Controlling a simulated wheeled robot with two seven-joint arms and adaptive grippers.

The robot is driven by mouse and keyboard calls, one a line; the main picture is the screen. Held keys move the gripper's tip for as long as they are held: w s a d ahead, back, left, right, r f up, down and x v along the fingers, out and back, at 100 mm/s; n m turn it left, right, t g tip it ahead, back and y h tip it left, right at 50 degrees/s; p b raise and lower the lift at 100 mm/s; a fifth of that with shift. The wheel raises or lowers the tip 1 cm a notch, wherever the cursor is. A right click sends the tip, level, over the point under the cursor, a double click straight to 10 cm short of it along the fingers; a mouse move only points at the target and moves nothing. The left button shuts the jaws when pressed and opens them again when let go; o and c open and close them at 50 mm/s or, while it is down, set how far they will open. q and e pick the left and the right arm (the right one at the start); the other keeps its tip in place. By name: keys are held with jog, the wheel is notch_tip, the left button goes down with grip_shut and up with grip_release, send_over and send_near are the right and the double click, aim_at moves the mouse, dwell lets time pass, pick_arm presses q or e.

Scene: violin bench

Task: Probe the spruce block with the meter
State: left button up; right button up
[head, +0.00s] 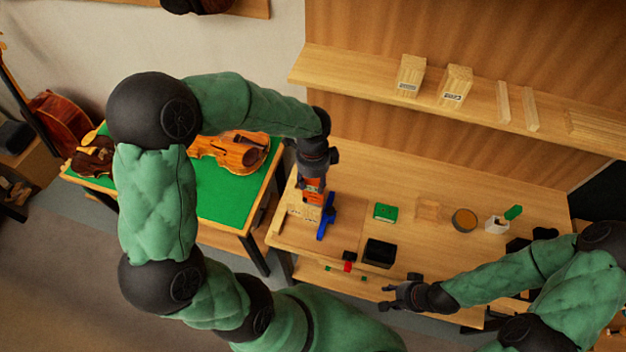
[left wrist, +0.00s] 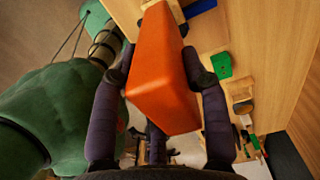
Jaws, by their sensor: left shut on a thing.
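My left gripper (head: 312,172) is shut on the orange meter (head: 312,188) and holds it upright at the left end of the bench. In the left wrist view the meter (left wrist: 162,75) sits between the two dark fingers of the left gripper (left wrist: 158,88). A pale wood block (head: 303,212) with dark marks, likely the spruce block, lies just below the meter. Its edge shows behind the meter in the left wrist view (left wrist: 174,9). I cannot tell whether the meter's tip touches it. My right gripper (head: 390,296) is open and empty at the bench's front edge.
A blue clamp-like tool (head: 326,217) stands close to the right of the block. A green box (head: 385,212), black bin (head: 379,253), wooden box (head: 428,208) and round tin (head: 464,220) stand farther right. A shelf (head: 390,80) with wood pieces runs behind.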

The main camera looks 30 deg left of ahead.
pick_arm(q)
jog(key=shift+r+p, duration=1.75)
jog(key=shift+r, duration=0.65)
